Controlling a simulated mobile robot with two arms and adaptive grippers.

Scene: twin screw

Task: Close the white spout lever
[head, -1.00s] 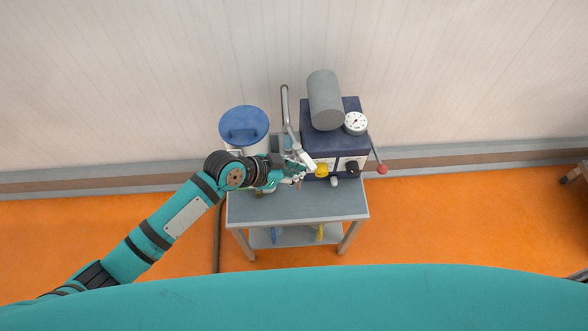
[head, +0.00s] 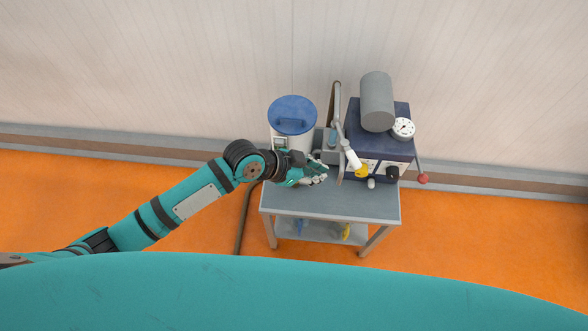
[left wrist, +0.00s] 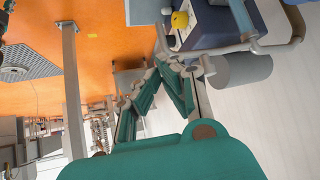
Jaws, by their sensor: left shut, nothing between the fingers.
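The white spout lever (head: 352,159) is a short white cylinder at the lower end of a thin grey jointed arm, tilted down above the table's right part. My left gripper (head: 323,175) is shut and empty. It is over the table, left of the white lever, with a visible gap between them. My right gripper is not in view.
A dark blue machine (head: 385,147) with a grey cylinder (head: 377,102), a gauge (head: 403,128) and a yellow knob (head: 361,171) stands right. A white canister with a blue lid (head: 292,115) stands behind my gripper. The table's front (head: 330,205) is clear.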

